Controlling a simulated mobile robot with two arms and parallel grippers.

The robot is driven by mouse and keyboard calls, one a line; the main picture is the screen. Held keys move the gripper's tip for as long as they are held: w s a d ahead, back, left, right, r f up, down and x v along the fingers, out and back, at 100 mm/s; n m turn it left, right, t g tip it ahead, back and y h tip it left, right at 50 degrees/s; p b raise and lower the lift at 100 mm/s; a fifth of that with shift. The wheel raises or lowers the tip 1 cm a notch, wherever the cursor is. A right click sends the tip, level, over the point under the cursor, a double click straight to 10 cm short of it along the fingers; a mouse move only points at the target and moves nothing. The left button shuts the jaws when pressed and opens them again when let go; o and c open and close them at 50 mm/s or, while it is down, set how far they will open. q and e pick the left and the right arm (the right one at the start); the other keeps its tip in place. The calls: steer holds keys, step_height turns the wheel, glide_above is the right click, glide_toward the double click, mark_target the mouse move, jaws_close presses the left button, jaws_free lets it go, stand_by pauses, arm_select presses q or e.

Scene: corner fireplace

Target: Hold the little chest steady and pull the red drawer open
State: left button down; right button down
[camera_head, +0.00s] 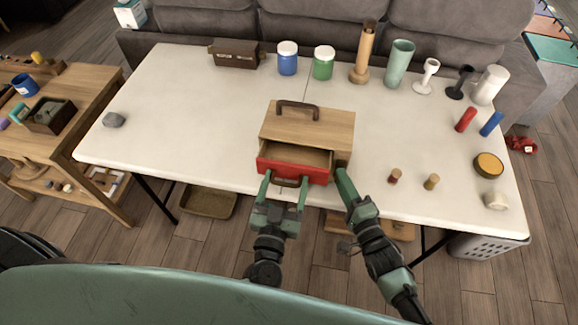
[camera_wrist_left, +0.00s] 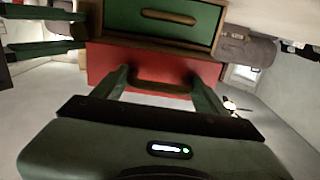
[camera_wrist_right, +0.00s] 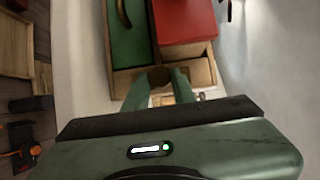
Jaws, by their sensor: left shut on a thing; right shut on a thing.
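The little chest (camera_head: 315,122) is a wooden box with a dark carrying handle (camera_head: 298,108) on top, standing near the table's front edge. Its red drawer (camera_head: 290,168) sticks out toward me and its open inside looks empty. A green drawer (camera_wrist_left: 160,22) with a brown handle is flush in the chest. My left gripper (camera_head: 287,181) is shut on the red drawer's brown handle (camera_wrist_left: 158,85). My right gripper (camera_head: 344,174) is shut on the chest's right side near the front, around a small dark part (camera_wrist_right: 158,76). The exact contact is partly hidden.
On the white table (camera_head: 180,120) stand a dark box (camera_head: 235,56), blue jar (camera_head: 287,60), green jar (camera_head: 323,64) and several cups behind. Two small pegs (camera_head: 395,176) (camera_head: 431,182) lie right of my right gripper.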

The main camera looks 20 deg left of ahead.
arm_select(q)
steer(key=shift+s+d, duration=0.2)
steer(key=shift+s, duration=0.55)
steer(key=shift+c, duration=2)
jaws_free()
steer(key=s, duration=1.2)
steer(key=shift+d, duration=0.3)
arm_select(e)
steer(key=c, duration=1.1)
jaws_free()
